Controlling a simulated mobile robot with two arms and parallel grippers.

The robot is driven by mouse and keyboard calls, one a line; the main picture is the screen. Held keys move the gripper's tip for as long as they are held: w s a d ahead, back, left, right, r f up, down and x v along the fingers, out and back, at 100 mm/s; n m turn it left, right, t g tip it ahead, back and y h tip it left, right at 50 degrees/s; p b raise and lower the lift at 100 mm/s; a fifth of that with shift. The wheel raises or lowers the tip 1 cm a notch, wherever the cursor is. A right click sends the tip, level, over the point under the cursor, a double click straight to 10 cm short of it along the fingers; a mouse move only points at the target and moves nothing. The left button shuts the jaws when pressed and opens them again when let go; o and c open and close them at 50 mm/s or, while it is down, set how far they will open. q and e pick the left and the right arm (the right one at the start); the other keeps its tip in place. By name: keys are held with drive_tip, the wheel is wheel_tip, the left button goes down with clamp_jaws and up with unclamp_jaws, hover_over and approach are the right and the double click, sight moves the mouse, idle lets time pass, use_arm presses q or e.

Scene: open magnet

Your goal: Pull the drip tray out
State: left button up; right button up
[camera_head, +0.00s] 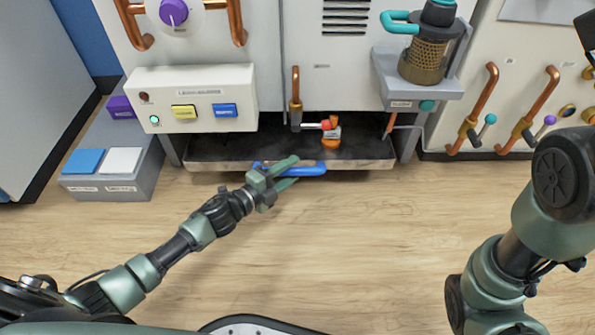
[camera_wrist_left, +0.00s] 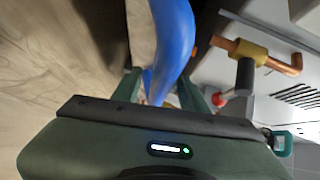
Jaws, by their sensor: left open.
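The drip tray (camera_head: 205,165) is a dark, shallow tray on the floor under the machine, with a pale front edge. Its blue handle (camera_head: 316,168) sticks out at the front. My left gripper (camera_head: 294,172) is open at the handle, with one finger above it and one below it in the head view. In the left wrist view the blue handle (camera_wrist_left: 174,40) runs between the two fingers (camera_wrist_left: 160,88). I cannot tell whether either finger touches it. My right arm is at the right, but its gripper does not show.
A grey box (camera_head: 112,188) with blue and white pads stands left. Copper pipes (camera_head: 480,105) are at right. The wooden floor (camera_head: 350,240) before the tray is clear apart from my arms.

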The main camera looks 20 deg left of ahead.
use_arm(q)
drive_tip(key=shift+b+x, duration=0.5)
drive_tip(key=shift+x, duration=0.95)
clamp_jaws()
idle(0.3)
